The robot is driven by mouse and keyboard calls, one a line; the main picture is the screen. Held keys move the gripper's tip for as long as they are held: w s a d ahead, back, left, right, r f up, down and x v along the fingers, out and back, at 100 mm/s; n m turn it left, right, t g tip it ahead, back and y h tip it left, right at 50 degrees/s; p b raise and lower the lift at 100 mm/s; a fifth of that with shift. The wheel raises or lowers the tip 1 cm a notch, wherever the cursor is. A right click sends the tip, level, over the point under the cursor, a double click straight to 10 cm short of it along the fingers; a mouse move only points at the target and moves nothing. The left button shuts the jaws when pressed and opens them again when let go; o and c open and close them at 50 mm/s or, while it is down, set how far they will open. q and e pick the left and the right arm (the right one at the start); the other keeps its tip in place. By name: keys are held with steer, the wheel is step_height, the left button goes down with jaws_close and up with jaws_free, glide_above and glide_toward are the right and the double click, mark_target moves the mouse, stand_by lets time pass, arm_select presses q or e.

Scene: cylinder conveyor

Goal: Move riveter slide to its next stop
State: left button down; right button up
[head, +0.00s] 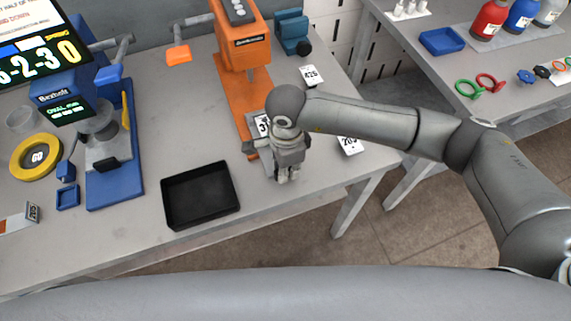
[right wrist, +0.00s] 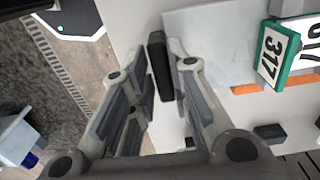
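The riveter (head: 243,50) is an orange machine on the table, with a long orange base running toward the front edge. A pale plate, which may be its slide, lies at the base's near end; it also shows in the right wrist view (right wrist: 205,35). My right gripper (head: 288,177) points down over this end, and its two fingers show in the right wrist view (right wrist: 160,65). A dark upright bar (right wrist: 160,68), perhaps the slide's handle, stands between the fingertips. I cannot tell whether they press on it. My left gripper is out of view.
A black tray (head: 201,226) lies left of my right gripper. Number cards, one reading 425 (head: 311,75), stand right of the riveter. A green-framed 317 card (right wrist: 272,53) is close to my right gripper. A blue machine (head: 70,95) stands further left.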

steer(key=o, duration=0.3)
steer(key=shift+s+d, duration=0.1)
steer(key=shift+s, duration=0.1)
steer(key=shift+w+r, duration=0.15)
steer(key=shift+r, duration=0.15)
step_height(320, 180, up, 12)
steer(key=shift+f, duration=0.25)
